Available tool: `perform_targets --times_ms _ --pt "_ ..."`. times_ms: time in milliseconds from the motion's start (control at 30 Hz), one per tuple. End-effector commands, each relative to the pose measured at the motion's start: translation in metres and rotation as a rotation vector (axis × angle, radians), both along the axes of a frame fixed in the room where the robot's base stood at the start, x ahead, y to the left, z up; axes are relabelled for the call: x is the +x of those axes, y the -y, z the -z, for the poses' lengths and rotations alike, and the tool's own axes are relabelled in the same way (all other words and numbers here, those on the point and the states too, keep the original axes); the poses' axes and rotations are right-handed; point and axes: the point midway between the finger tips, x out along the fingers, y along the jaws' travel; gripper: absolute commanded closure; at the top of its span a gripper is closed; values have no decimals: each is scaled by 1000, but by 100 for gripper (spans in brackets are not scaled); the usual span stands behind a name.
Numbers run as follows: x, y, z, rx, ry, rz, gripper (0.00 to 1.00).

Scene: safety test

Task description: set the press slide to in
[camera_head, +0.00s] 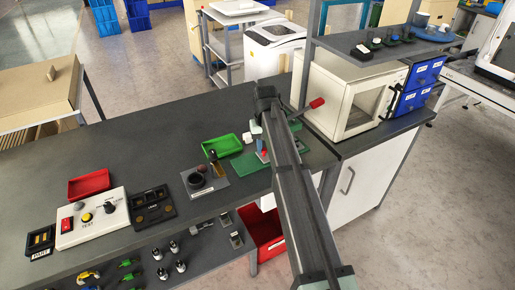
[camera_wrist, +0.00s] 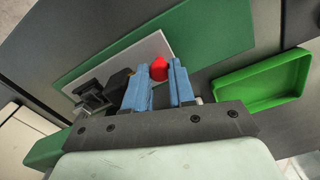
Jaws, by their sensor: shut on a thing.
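The press shows in the wrist view as a green base plate (camera_wrist: 205,38) with a pale plate (camera_wrist: 112,68) on it, a dark block and a red knob (camera_wrist: 159,69). My gripper (camera_wrist: 160,82) has blue fingers on both sides of the red knob and is shut on it. In the head view my gripper (camera_head: 261,147) is low over the green base plate (camera_head: 244,164), and my arm hides much of the press. The slide's body and its travel are mostly hidden, so I cannot tell its position.
A green tray (camera_head: 222,146) lies close to the press; the wrist view shows it too (camera_wrist: 262,80). A grey mat with a round dark holder (camera_head: 196,180) is to the left. The bench's left back is clear.

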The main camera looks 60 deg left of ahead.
Motion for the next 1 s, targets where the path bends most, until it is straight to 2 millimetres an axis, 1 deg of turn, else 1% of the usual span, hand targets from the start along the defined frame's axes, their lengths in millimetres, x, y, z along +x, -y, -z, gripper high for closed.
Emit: perform_targets --times_ms 33,200,233,300,333,767,867,967,1000 --pt "5 -1 -1 1 9 4 100" --pt "7 -1 -1 1 12 5 100" --pt "7 -1 -1 2 13 6 73" --pt "7 -1 -1 2 13 6 66" --pt "7 -1 -1 2 12 6 65" --pt "4 0 -2 0 9 4 65" --pt "4 -1 -8 2 8 4 65" --pt "4 -1 -21 3 8 4 65" --pt "4 -1 -28 4 9 4 65"
